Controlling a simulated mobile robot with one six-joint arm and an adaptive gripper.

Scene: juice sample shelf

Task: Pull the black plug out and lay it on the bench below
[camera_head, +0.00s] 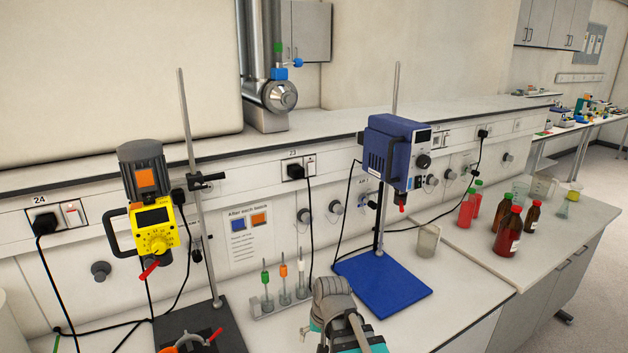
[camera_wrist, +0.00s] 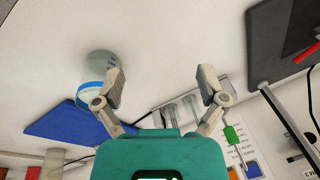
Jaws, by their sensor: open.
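Several black plugs show in the head view. One black plug (camera_head: 294,172) sits in the wall socket marked 23, at the centre above the bench, with its cord hanging down. Another black plug (camera_head: 45,224) sits in socket 24 at the left, and a third black plug (camera_head: 482,133) is in a socket at the far right. Which one the task means cannot be told. My gripper (camera_wrist: 162,86) is open and empty in the wrist view, over the white bench (camera_head: 440,300). Its teal body shows at the bottom middle of the head view, below and apart from the plugs.
A rack (camera_head: 272,309) with capped tubes stands below socket 23. A yellow stirrer (camera_head: 154,234) is left of it, and a blue stirrer (camera_head: 397,150) on a blue base (camera_head: 385,287) is right. Bottles (camera_head: 508,231) stand further right. The front right bench is clear.

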